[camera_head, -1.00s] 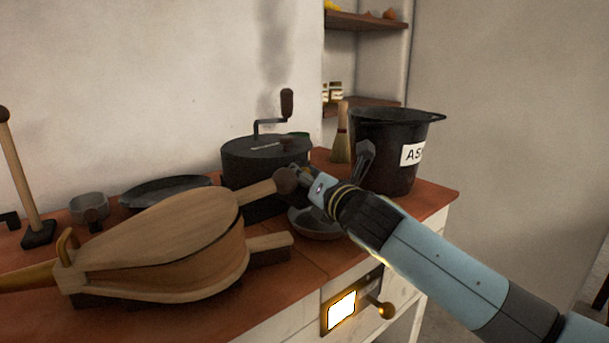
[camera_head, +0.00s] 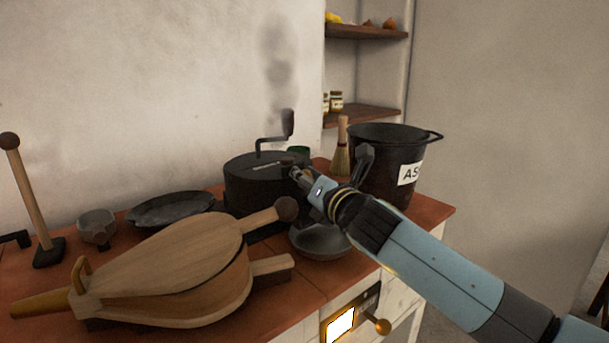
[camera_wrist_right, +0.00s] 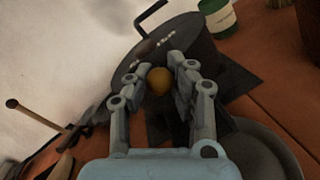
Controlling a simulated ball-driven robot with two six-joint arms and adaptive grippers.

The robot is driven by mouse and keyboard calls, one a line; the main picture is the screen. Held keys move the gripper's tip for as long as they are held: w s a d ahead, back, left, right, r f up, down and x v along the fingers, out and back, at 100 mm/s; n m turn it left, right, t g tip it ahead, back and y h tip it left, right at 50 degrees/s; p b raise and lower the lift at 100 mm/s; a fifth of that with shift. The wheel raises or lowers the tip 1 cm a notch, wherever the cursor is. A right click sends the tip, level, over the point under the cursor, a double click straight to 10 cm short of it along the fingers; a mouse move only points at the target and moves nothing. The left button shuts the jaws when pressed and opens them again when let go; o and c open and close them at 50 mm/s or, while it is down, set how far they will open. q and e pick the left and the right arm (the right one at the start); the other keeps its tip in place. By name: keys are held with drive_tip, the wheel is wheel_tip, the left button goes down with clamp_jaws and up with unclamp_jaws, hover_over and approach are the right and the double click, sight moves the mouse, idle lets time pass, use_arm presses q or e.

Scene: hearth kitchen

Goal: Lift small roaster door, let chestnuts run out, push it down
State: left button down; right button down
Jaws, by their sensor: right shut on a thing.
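The small roaster (camera_head: 262,185) is a black drum with a crank on top, standing on the counter in the head view; its lid also shows in the wrist view (camera_wrist_right: 190,30). My right gripper (camera_head: 297,173) is at the roaster's right front, near the height of its lid. In the wrist view its fingers are shut on a round brownish knob (camera_wrist_right: 159,80). The door's plate and opening are hidden or too dark to make out. A grey pan (camera_head: 320,243) sits below the gripper, and I see no chestnuts in its visible part. My left gripper is out of view.
Wooden bellows (camera_head: 170,265) lie close in front of the roaster, their handle end near my gripper. A black ash bucket (camera_head: 385,170) and a small brush (camera_head: 341,150) stand to the right. A dark shallow pan (camera_head: 170,208) lies left of the roaster.

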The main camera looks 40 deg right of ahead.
drive_tip(key=shift+r, duration=0.2)
drive_tip(key=c, duration=1.3)
unclamp_jaws()
drive_tip(key=shift+c, duration=0.2)
drive_tip(key=shift+s, duration=0.1)
drive_tip(key=shift+s, duration=0.35)
drive_tip(key=s+a, duration=0.1)
drive_tip(key=s, duration=1)
drive_tip(key=shift+a, duration=0.2)
